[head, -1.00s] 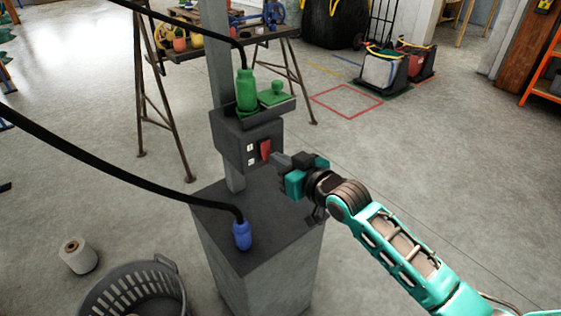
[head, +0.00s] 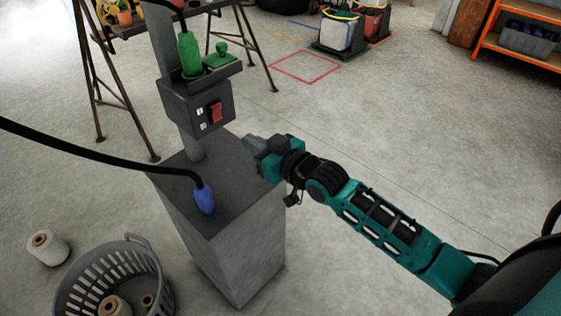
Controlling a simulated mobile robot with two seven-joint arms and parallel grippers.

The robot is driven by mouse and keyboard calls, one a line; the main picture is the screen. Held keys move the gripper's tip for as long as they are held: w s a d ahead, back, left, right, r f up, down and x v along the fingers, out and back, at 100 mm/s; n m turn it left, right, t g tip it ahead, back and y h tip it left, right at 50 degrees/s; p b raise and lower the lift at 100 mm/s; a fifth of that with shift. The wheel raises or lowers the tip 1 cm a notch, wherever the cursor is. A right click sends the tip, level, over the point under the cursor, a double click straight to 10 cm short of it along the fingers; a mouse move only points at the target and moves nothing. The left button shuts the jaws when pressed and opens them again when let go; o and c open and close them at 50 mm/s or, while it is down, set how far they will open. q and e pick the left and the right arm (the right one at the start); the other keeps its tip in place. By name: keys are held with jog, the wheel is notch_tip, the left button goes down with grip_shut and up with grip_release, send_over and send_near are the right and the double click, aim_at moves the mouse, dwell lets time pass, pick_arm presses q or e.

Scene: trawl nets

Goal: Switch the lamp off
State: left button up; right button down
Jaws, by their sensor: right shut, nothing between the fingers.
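A dark grey switch box (head: 186,115) is fixed to a grey post above a pedestal. On its front is a red rocker switch (head: 216,113), with two small white marked labels (head: 201,119) on its left. Which way the rocker is tipped is hard to tell. No lamp head is clearly in view. My right gripper (head: 252,143) is shut and empty, to the right of and below the switch, its fingertips pointing left and apart from the box. My left gripper is not in view.
The grey pedestal (head: 235,262) bears a blue plug (head: 204,198) on a black cable. A green bottle (head: 190,55) and a green lidded piece (head: 222,58) sit on the ledge above the box. A grey basket (head: 118,262) with spools and a loose spool (head: 46,248) are at lower left.

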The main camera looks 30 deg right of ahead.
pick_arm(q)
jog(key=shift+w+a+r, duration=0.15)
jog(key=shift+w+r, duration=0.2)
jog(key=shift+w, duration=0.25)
pick_arm(e)
jog(key=s+d+f, duration=0.1)
jog(key=s+d, duration=0.1)
jog(key=s, duration=0.3)
jog(key=shift+s+f, duration=0.15)
jog(key=shift+s, duration=0.25)
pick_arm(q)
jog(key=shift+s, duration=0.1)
pick_arm(e)
jog(key=shift+d, duration=0.1)
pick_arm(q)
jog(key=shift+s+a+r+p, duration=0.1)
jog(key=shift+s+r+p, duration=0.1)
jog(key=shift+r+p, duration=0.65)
pick_arm(e)
jog(key=s+a+f+g+h, duration=0.1)
jog(key=s+f+g, duration=0.1)
jog(key=s+f, duration=0.5)
jog(key=s+a+f+m+g+h, duration=0.1)
jog(key=s+f+g+h, duration=0.1)
jog(key=s+f, duration=0.5)
jog(key=shift+s+a+g+h, duration=0.3)
jog(key=shift+s+a, duration=0.1)
jog(key=shift+s, duration=0.2)
